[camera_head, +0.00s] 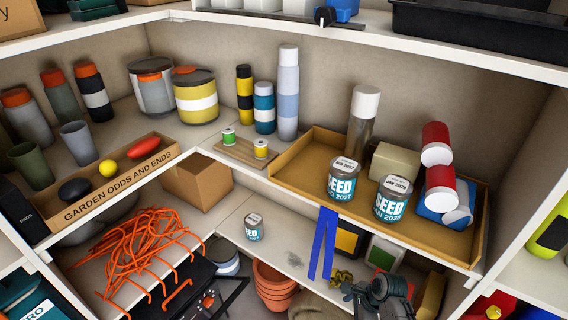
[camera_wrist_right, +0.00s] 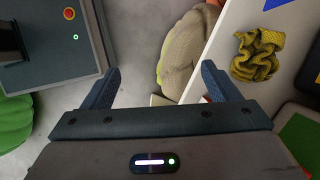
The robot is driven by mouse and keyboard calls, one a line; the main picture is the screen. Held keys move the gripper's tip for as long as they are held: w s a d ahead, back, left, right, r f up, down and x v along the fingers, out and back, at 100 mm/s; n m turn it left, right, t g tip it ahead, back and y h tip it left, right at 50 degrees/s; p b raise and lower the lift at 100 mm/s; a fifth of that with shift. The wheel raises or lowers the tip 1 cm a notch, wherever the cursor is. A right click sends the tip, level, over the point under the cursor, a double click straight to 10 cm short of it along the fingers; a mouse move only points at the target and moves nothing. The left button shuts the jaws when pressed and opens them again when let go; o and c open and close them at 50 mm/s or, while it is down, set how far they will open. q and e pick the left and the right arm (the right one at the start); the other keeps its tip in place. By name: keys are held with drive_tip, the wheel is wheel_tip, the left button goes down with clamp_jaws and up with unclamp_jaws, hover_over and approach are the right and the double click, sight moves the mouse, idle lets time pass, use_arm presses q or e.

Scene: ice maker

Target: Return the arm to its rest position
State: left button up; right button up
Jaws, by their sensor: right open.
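My right gripper (camera_head: 372,288) shows at the bottom right of the head view, in front of the lower shelf. In the right wrist view its two fingers stand wide apart with nothing between them (camera_wrist_right: 162,78). Past the fingers lie the floor, a tan sack (camera_wrist_right: 188,48) and the edge of a white shelf (camera_wrist_right: 222,50). The gripper appears to touch nothing, though the gap to the shelf edge is hard to judge. My left gripper is not in view.
A wooden tray (camera_head: 283,182) holds seed cans (camera_head: 343,179) on the middle shelf. A small seed can (camera_head: 254,227) stands on the lower shelf. Crumpled yellow cloth (camera_wrist_right: 257,54) lies near my right gripper. Terracotta pots (camera_head: 272,285) and orange wire (camera_head: 135,250) are further left.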

drive_tip(key=s+d+f+n+h, duration=0.1)
drive_tip(key=s+d+f+n, duration=0.25)
drive_tip(key=s+f, duration=0.55)
drive_tip(key=s+d+f+n+h, duration=0.2)
drive_tip(key=s+d+f+n, duration=0.15)
drive_tip(key=f, duration=0.95)
drive_tip(key=s+d+f+n, duration=0.1)
drive_tip(key=s+f+n, duration=0.3)
drive_tip(key=s, duration=0.5)
drive_tip(key=s+d+f+n+h, duration=0.1)
drive_tip(key=s+f+n, duration=0.3)
drive_tip(key=s, duration=0.5)
drive_tip(key=s+d+f+n, duration=0.3)
drive_tip(key=s+f+n, duration=0.1)
drive_tip(key=s, duration=0.6)
drive_tip(key=shift+f+n+h+b, duration=0.3)
drive_tip(key=shift+h+b, duration=0.05)
drive_tip(key=shift+h, duration=0.05)
drive_tip(key=shift+w, duration=0.1)
